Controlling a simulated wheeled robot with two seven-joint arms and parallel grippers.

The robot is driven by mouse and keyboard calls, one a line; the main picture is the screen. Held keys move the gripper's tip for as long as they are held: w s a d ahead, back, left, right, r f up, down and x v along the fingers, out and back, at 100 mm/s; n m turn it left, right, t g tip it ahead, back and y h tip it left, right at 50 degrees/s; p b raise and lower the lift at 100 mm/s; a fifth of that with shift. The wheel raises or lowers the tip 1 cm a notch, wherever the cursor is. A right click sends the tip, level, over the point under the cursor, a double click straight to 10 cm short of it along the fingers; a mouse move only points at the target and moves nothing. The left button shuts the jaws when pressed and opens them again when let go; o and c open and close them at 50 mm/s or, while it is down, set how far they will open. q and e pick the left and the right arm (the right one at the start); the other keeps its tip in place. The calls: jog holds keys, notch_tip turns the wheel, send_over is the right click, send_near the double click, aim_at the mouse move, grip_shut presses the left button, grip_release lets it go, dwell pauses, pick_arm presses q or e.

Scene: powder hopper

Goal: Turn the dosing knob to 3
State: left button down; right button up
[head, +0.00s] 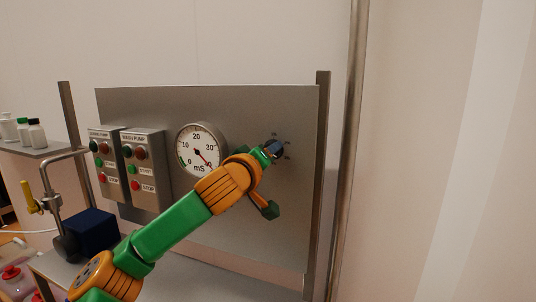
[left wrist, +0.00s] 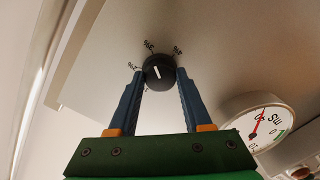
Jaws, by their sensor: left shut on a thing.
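The dosing knob (left wrist: 159,72) is a round black knob with a white pointer line, set on the grey panel. In the left wrist view it sits between the two blue fingertips of my left gripper (left wrist: 159,80), which is shut on it. The white line runs slightly tilted across the knob's face. In the head view the left gripper (head: 272,149) reaches the panel's right part and covers most of the knob. My right gripper is not in view.
A round mS gauge (head: 200,148) is left of the knob on the steel panel (head: 240,100). Two grey pump boxes with buttons, one of them the wash pump box (head: 146,170), stick out further left. A vertical pole (head: 347,150) stands to the right of the panel.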

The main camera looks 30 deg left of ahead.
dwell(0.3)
pick_arm(q)
jog(key=shift+c, duration=1.7)
grip_release()
jog(key=b+v, duration=0.3)
jog(key=v, duration=0.4)
